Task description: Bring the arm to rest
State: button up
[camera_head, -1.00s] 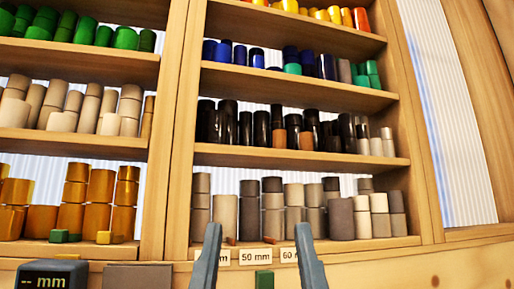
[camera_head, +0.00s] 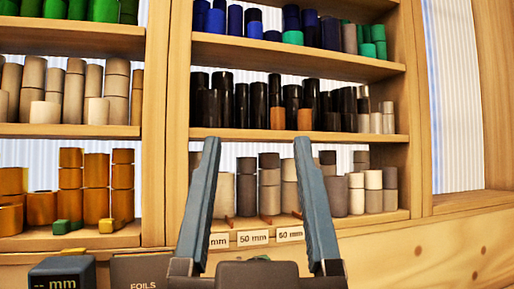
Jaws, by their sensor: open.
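My gripper (camera_head: 256,150) shows in the lower middle of the head view, its two grey fingers pointing up and spread wide apart. Nothing is between the fingers except the shelf seen behind them. The grey and taupe foil rolls (camera_head: 270,190) stand in short stacks on the lower shelf beyond the fingers. The fingers hide some of them. I cannot tell from this view how far the fingertips are from the rolls.
A wooden shelf unit (camera_head: 157,120) holds black rolls (camera_head: 242,105), blue rolls (camera_head: 235,20), beige rolls (camera_head: 75,85) and orange rolls (camera_head: 70,178). A dark display box (camera_head: 62,274) reads "-- mm" at lower left, beside a "FOILS" plate (camera_head: 143,272). Size labels (camera_head: 252,238) line the lower shelf edge.

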notch_tip(320, 180, up, 18)
jog(key=p, duration=1.7)
jog(key=shift+p, duration=0.4)
